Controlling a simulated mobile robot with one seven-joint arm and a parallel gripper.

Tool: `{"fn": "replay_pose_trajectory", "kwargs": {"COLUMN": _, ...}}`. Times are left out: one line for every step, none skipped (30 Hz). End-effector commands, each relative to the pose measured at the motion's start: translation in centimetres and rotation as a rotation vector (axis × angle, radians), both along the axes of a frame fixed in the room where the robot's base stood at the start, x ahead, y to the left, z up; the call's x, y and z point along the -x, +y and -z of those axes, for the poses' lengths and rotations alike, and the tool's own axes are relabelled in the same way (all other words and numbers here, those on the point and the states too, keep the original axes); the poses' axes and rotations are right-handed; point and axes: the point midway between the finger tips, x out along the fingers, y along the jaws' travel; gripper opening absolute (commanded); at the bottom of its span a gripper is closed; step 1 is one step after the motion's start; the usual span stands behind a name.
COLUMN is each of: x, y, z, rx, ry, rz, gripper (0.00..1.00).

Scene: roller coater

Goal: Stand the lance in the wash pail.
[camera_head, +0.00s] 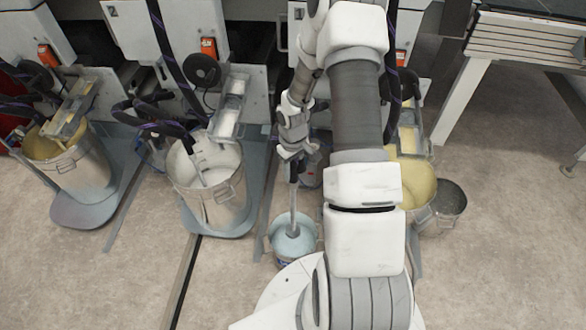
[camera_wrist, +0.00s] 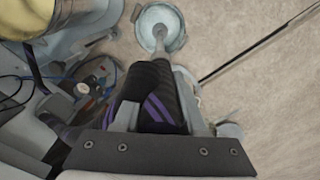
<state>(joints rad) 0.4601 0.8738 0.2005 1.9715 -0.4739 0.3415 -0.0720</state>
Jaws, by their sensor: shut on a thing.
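The lance (camera_head: 293,208) has a dark handle and a thin grey tube and hangs nearly upright. My gripper (camera_head: 296,155) is shut on its upper part, above the pail. In the wrist view my gripper (camera_wrist: 158,118) is closed around the dark, purple-striped upper part, and the grey tube (camera_wrist: 160,36) runs down to the pail. The wash pail (camera_head: 312,246) is a small pale blue bucket on the floor; it also shows in the wrist view (camera_wrist: 182,38). The lance's lower end is within the pail's mouth. Whether it touches the bottom is hidden.
A large drum (camera_head: 222,208) with whitish content stands left of the pail, and another (camera_head: 85,172) with yellow content farther left. A yellow-filled drum (camera_head: 418,192) and a grey bucket (camera_head: 452,205) stand on the right. Machine cabinets (camera_head: 170,30) line the back. Floor at far right is open.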

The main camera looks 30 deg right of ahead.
Motion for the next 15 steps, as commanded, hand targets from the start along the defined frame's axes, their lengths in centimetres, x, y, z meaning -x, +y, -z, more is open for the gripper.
{"fn": "replay_pose_trajectory", "kwargs": {"x": 0.0, "y": 0.0, "z": 1.2, "rx": 0.000, "ry": 0.000, "rz": 0.000, "gripper": 0.00}}
{"fn": "replay_pose_trajectory", "kwargs": {"x": 0.0, "y": 0.0, "z": 1.5, "rx": 0.000, "ry": 0.000, "rz": 0.000, "gripper": 0.00}}
{"fn": "replay_pose_trajectory", "kwargs": {"x": 0.0, "y": 0.0, "z": 2.0, "rx": 0.000, "ry": 0.000, "rz": 0.000, "gripper": 0.00}}
{"fn": "replay_pose_trajectory", "kwargs": {"x": 0.0, "y": 0.0, "z": 2.3, "rx": 0.000, "ry": 0.000, "rz": 0.000, "gripper": 0.00}}
{"fn": "replay_pose_trajectory", "kwargs": {"x": 0.0, "y": 0.0, "z": 2.7, "rx": 0.000, "ry": 0.000, "rz": 0.000, "gripper": 0.00}}
{"fn": "replay_pose_trajectory", "kwargs": {"x": 0.0, "y": 0.0, "z": 3.1, "rx": 0.000, "ry": 0.000, "rz": 0.000, "gripper": 0.00}}
{"fn": "replay_pose_trajectory", "kwargs": {"x": 0.0, "y": 0.0, "z": 3.4, "rx": 0.000, "ry": 0.000, "rz": 0.001, "gripper": 0.00}}
{"fn": "replay_pose_trajectory", "kwargs": {"x": 0.0, "y": 0.0, "z": 3.8, "rx": 0.000, "ry": -0.001, "rz": 0.001, "gripper": 0.00}}
{"fn": "replay_pose_trajectory", "kwargs": {"x": 0.0, "y": 0.0, "z": 4.2, "rx": 0.000, "ry": -0.001, "rz": 0.001, "gripper": 0.00}}
{"fn": "replay_pose_trajectory", "kwargs": {"x": 0.0, "y": 0.0, "z": 4.6, "rx": 0.000, "ry": -0.001, "rz": 0.001, "gripper": 0.00}}
{"fn": "replay_pose_trajectory", "kwargs": {"x": -0.1, "y": 0.0, "z": 4.9, "rx": 0.000, "ry": -0.001, "rz": 0.001, "gripper": 0.00}}
{"fn": "replay_pose_trajectory", "kwargs": {"x": -0.1, "y": 0.0, "z": 5.4, "rx": 0.000, "ry": -0.001, "rz": 0.002, "gripper": 0.00}}
{"fn": "replay_pose_trajectory", "kwargs": {"x": -0.1, "y": 0.0, "z": 5.8, "rx": 0.000, "ry": -0.001, "rz": 0.002, "gripper": 0.00}}
{"fn": "replay_pose_trajectory", "kwargs": {"x": -0.1, "y": 0.0, "z": 6.1, "rx": 0.000, "ry": -0.001, "rz": 0.002, "gripper": 0.00}}
{"fn": "replay_pose_trajectory", "kwargs": {"x": -0.1, "y": 0.0, "z": 6.6, "rx": 0.000, "ry": -0.001, "rz": 0.002, "gripper": 0.00}}
